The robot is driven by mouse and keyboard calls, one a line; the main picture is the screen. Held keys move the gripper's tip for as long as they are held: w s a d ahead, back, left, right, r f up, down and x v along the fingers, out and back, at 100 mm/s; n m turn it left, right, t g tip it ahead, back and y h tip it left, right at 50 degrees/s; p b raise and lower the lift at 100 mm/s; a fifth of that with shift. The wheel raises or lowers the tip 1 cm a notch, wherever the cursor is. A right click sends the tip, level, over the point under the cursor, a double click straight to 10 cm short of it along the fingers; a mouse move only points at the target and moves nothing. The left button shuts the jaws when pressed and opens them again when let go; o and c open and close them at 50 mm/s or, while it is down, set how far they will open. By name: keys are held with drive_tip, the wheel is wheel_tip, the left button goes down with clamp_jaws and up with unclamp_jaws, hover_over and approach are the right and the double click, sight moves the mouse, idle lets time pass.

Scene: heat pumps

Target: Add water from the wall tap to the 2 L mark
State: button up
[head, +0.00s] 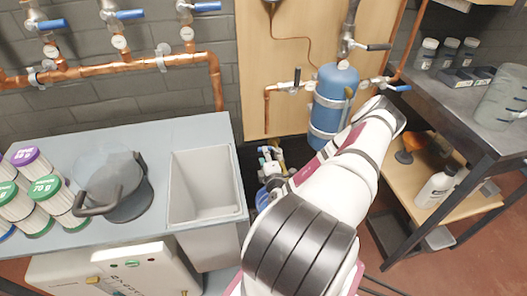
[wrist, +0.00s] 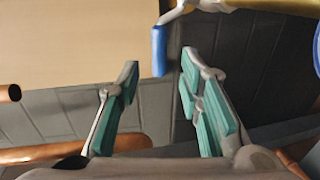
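My gripper (wrist: 160,80) is open in the wrist view, its two teal-padded fingers apart with nothing between them. A blue lever handle (wrist: 159,50) hangs beyond the fingertips, near the left one, from a brass valve (wrist: 235,5) at the top edge. In the head view my gripper cannot be made out; my white arm reaches toward the blue tank (head: 333,98). A clear jug with markings (head: 503,97) stands on the right bench. Its water level cannot be read. Which valve is the wall tap is unclear; a blue-handled valve (head: 397,88) sits right of the tank.
A grey sink basin (head: 203,210) stands beside a dark handled pot (head: 125,195) and several striped filter cartridges (head: 45,190) on the left counter. Copper pipes (head: 110,68) with several blue-handled valves run along the wall. A lower shelf (head: 415,180) holds a white bottle (head: 436,187).

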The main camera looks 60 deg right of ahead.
drive_tip(key=v, duration=0.6)
drive_tip(key=shift+s+a+r, duration=0.1)
drive_tip(key=shift+r, duration=0.05)
idle(0.8)
